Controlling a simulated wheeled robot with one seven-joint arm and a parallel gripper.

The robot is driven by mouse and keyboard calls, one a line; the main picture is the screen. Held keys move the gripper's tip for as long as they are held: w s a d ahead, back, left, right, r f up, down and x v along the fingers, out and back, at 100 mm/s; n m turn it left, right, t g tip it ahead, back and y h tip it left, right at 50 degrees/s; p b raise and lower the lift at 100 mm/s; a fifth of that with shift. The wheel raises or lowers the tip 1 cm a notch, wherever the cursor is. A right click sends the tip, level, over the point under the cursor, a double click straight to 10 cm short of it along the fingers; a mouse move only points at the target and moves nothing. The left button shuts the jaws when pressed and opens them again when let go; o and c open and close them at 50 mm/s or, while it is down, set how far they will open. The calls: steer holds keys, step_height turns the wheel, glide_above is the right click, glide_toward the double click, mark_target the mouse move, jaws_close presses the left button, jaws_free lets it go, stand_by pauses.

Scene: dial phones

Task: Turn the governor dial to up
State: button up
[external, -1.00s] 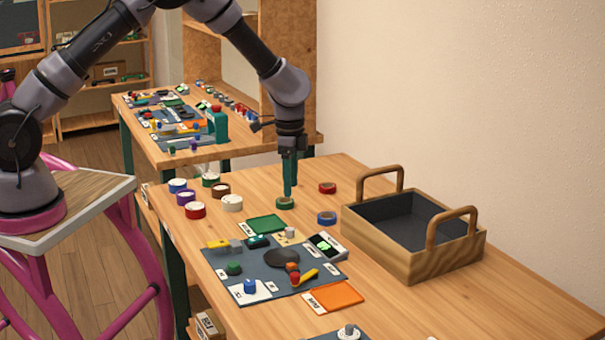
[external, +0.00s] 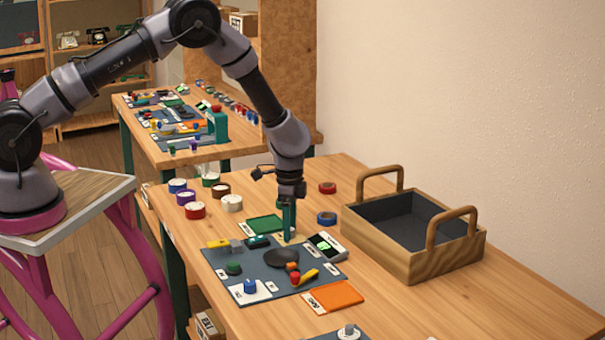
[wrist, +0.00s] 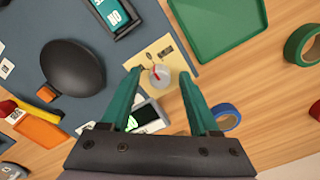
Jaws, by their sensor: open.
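A small pale round dial (wrist: 159,76) with a red pointer mark sits on a yellow card (wrist: 147,57) in the wrist view; the card's print is too small to read, so I cannot confirm it is the governor dial. The red mark points up and slightly left there. My gripper (wrist: 161,72) is open, with one green finger on each side of the dial and a gap to each. In the external view my gripper (external: 288,238) is low over the board's back edge and hides most of that dial.
The dark board (external: 262,272) also carries a black dome (external: 282,258), a blue knob (external: 250,286), a green knob (external: 233,268) and a red-and-yellow lever (external: 306,277). A green tray (external: 265,224) lies close by. Tape rolls and a wooden crate (external: 432,263) stand farther off.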

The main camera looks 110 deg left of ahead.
jaws_close()
steer(key=shift+n, duration=0.3)
steer(key=n, duration=0.4)
steer(key=shift+n, duration=2.1)
jaws_free()
